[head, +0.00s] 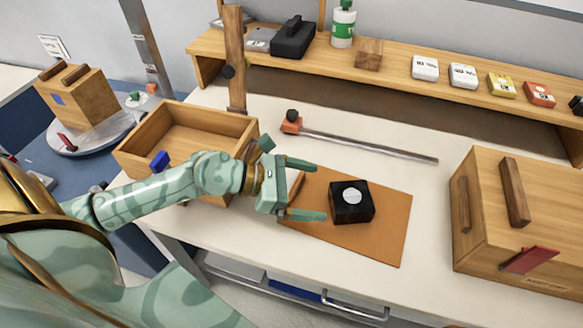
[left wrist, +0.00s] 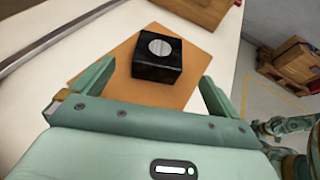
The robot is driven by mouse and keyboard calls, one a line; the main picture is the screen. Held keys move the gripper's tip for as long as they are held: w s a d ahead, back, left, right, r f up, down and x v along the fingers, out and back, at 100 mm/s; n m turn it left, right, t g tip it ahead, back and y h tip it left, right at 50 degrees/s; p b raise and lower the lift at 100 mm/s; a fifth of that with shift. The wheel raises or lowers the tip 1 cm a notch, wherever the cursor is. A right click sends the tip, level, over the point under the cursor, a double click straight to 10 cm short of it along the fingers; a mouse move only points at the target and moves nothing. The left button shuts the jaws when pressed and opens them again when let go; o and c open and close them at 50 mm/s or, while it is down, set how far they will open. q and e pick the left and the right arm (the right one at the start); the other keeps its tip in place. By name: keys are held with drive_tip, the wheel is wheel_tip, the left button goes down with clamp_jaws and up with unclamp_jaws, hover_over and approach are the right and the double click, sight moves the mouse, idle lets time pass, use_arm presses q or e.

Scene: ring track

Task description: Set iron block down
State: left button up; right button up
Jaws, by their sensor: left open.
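The iron block (head: 364,204) is a black block with a round silver disc on top. It rests flat on an orange-brown mat (head: 388,240) on the white bench. It also shows in the left wrist view (left wrist: 157,72), ahead of the fingers. My left gripper (head: 318,190) is open, with its two fingers spread on the left side of the block. The fingers look apart from the block and nothing is between them.
An open wooden tray (head: 133,163) stands left of the mat, beneath my left forearm. A metal rod (head: 370,145) with an orange end lies behind the mat. A closed wooden box (head: 490,205) stands at the right. A shelf (head: 395,75) with small boxes runs along the back.

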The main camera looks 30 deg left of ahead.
use_arm(q)
drive_tip(key=v, duration=0.4)
drive_tip(key=shift+s+a+r, duration=0.1)
drive_tip(key=shift+s+a, duration=0.05)
drive_tip(key=shift+a, duration=0.05)
idle(0.3)
